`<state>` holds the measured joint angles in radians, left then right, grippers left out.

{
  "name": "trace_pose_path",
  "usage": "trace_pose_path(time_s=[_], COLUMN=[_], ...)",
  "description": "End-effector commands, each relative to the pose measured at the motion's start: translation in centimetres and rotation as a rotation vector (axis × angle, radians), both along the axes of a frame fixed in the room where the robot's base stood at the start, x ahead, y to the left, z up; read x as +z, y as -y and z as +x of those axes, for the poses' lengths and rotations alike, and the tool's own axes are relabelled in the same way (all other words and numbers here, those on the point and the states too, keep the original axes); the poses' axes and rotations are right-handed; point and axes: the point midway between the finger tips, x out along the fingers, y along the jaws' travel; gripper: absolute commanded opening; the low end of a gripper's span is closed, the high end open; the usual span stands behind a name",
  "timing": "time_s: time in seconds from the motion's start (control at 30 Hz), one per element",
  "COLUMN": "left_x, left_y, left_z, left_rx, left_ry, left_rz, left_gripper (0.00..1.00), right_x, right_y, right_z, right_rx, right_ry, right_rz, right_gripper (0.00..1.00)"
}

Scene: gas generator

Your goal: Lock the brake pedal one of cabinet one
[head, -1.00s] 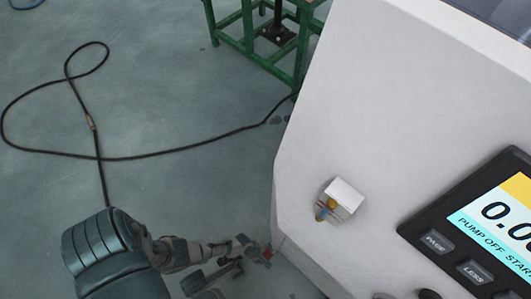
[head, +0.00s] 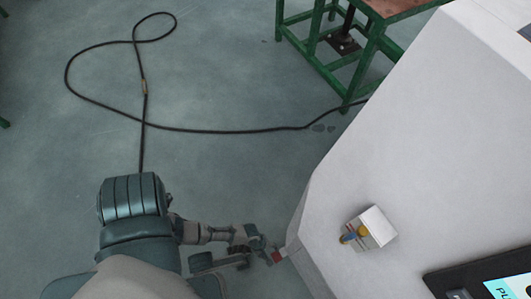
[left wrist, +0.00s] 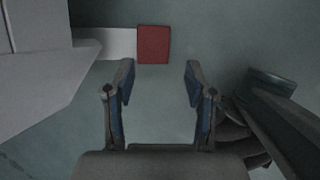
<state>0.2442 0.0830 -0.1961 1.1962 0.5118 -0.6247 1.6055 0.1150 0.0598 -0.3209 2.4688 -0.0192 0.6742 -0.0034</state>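The large white cabinet (head: 400,130) fills the right of the head view, and part of its body shows at the left of the left wrist view (left wrist: 40,95). A red block (left wrist: 153,45) on a pale bar (left wrist: 104,43) sticks out beside the cabinet; it looks like the pedal. It shows small near the cabinet's lower corner in the head view (head: 279,256). My left gripper (head: 257,250) is close by the red block. In the left wrist view its two fingers (left wrist: 158,80) are apart and empty, with the red block beyond the tips. My right gripper is out of view.
A small white box (head: 375,226) with yellow and blue parts sits on the cabinet. A dark panel with a screen (head: 490,285) is at the lower right. A green metal stand (head: 335,55) is at the back. A black cable (head: 215,131) lies on the otherwise open floor.

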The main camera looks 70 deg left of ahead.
Motion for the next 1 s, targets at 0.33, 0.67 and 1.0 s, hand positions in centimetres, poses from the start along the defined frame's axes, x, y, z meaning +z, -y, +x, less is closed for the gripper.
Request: trace_pose_path(time_s=[0.33, 0.67, 1.0], left_x=[5.3, 6.4, 6.4], left_y=[-1.7, -2.0, -1.9], left_z=[-1.3, -1.6, -1.5], left_rx=[-0.001, -0.002, -0.002], left_ry=[0.006, 0.007, 0.008], left_rz=[-0.003, -0.004, -0.004], left_gripper=[0.55, 0.55, 0.55], right_x=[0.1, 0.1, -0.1], right_y=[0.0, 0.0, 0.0], right_z=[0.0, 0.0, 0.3], right_rx=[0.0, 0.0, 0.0], right_ry=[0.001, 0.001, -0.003], right_rz=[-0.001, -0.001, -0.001], right_gripper=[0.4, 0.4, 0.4])
